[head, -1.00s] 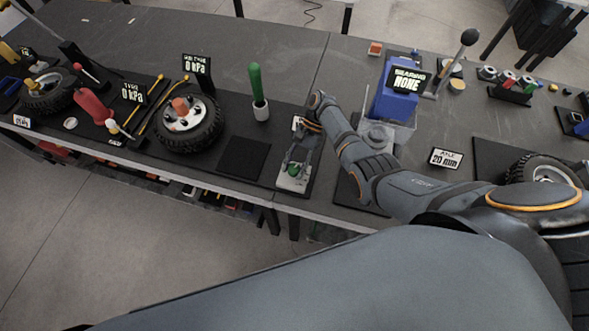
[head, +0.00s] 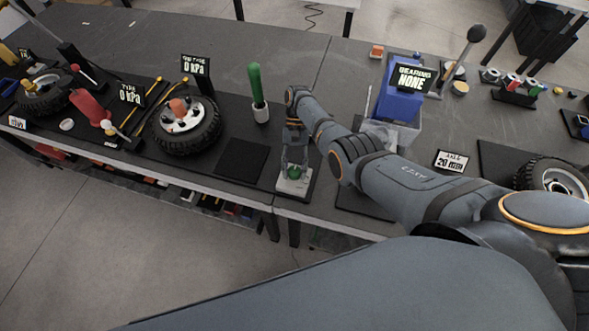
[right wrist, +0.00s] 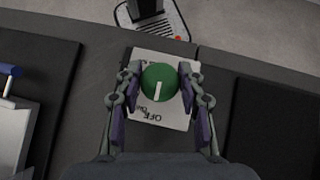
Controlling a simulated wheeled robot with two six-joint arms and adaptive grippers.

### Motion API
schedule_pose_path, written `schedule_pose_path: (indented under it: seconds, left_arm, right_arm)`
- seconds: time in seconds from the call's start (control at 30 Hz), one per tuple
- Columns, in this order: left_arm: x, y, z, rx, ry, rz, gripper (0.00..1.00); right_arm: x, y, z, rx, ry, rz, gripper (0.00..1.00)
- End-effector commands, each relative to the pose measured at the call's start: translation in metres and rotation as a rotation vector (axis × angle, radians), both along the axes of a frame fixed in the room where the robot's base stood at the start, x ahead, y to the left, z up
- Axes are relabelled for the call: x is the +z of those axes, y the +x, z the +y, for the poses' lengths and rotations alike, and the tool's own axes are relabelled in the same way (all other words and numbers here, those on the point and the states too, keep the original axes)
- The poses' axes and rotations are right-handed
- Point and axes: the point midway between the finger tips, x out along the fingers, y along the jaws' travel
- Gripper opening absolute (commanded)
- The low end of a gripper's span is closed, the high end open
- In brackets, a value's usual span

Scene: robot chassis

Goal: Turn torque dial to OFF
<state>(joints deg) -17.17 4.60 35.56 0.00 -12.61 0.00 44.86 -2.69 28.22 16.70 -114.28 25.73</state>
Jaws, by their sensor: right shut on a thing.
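The torque dial is a green round knob (right wrist: 159,82) with a white pointer line, on a pale plate (right wrist: 150,57) printed with OFF and other lettering partly covered. In the right wrist view the lettering appears upside down, and the white line runs from the knob's middle down toward the OFF side. In the head view the dial (head: 294,173) sits near the table's front edge. My right gripper (right wrist: 160,84) reaches it from above, with one finger on each side, shut on the knob. My left gripper is not in view.
A dark square mat (head: 241,159) lies left of the dial. A wheel (head: 187,124) and a green-handled tool (head: 257,92) stand farther left and back.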

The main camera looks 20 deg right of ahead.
Motion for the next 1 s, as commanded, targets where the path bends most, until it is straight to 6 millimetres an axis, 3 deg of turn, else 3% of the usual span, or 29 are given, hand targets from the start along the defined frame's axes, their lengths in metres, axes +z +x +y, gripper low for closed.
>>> schedule_pose_path:
  seconds: [0.3,0.33,0.5,1.0]
  left_arm:
    - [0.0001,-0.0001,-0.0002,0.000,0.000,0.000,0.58]
    - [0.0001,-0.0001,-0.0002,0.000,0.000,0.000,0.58]
    - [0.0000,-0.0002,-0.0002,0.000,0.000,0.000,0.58]
    - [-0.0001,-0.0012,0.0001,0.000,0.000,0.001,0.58]
  right_arm:
    - [0.0007,0.0013,-0.0004,0.001,-0.001,-0.004,0.07]
    - [0.0007,0.0013,-0.0004,0.001,-0.001,-0.004,0.41]
    - [0.0004,0.0008,-0.0002,0.001,0.000,-0.003,0.61]
    - [0.0000,0.0000,0.0000,0.000,0.000,0.000,0.61]
